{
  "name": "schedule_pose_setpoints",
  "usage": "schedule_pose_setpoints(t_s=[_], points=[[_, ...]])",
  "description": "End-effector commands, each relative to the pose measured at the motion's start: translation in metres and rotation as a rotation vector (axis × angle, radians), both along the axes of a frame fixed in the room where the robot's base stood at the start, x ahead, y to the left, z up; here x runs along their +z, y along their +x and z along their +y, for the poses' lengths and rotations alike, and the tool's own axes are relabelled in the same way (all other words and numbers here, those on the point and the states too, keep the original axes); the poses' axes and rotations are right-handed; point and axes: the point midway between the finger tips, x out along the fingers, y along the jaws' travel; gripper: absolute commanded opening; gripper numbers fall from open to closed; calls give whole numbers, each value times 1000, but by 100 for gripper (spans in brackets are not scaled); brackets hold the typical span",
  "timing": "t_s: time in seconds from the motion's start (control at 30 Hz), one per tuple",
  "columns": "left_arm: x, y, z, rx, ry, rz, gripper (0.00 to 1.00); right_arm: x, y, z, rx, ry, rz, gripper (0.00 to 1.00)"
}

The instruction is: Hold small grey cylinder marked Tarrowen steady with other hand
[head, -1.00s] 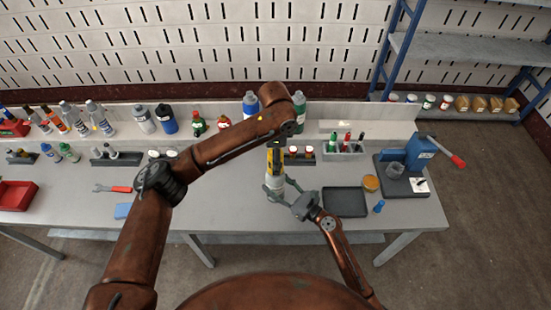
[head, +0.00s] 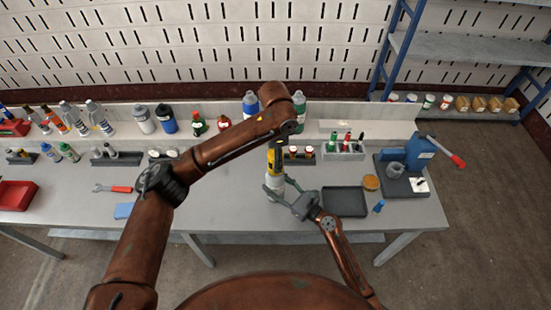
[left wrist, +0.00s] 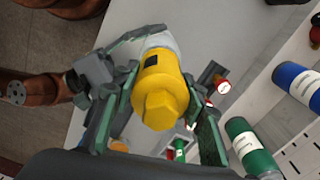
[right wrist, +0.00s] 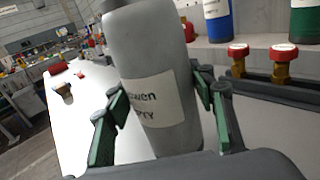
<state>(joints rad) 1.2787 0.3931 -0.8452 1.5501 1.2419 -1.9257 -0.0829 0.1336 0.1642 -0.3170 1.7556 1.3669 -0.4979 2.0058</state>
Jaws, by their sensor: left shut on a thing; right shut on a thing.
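The small grey cylinder (head: 274,184) stands upright on the bench in the head view. In the right wrist view the grey cylinder (right wrist: 140,50) fills the middle, its white label partly readable as "...owen". My right gripper (head: 288,191) is shut around its side; its fingers also show in the right wrist view (right wrist: 163,118). A yellow part with a hexagonal end (left wrist: 160,92) sits at the cylinder's top, and it shows in the head view (head: 275,160). My left gripper (left wrist: 160,115) is shut on the yellow part. My left forearm hides the left gripper's upper portion in the head view.
A dark tray (head: 344,201) and an orange round container (head: 371,183) lie to the right, near a blue press (head: 418,152). Bottles and holders line the back.

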Motion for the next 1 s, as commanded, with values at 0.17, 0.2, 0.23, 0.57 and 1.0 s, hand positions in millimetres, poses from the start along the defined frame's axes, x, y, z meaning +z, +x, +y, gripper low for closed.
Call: schedule_pose_setpoints(t_s=[0.17,0.2,0.23,0.57,1.0], points=[[0,0,0,239,0,1,5,0,0,0,0,0,0,21],[0,0,0,278,0,1,5,0,0,0,0,0,0,21],[0,0,0,301,0,1,5,0,0,0,0,0,0,21],[0,0,0,346,0,-1,5,0,0,0,0,0,0,21],[1,0,0,807,1,-1,5,0,0,0,0,0,0,21]])
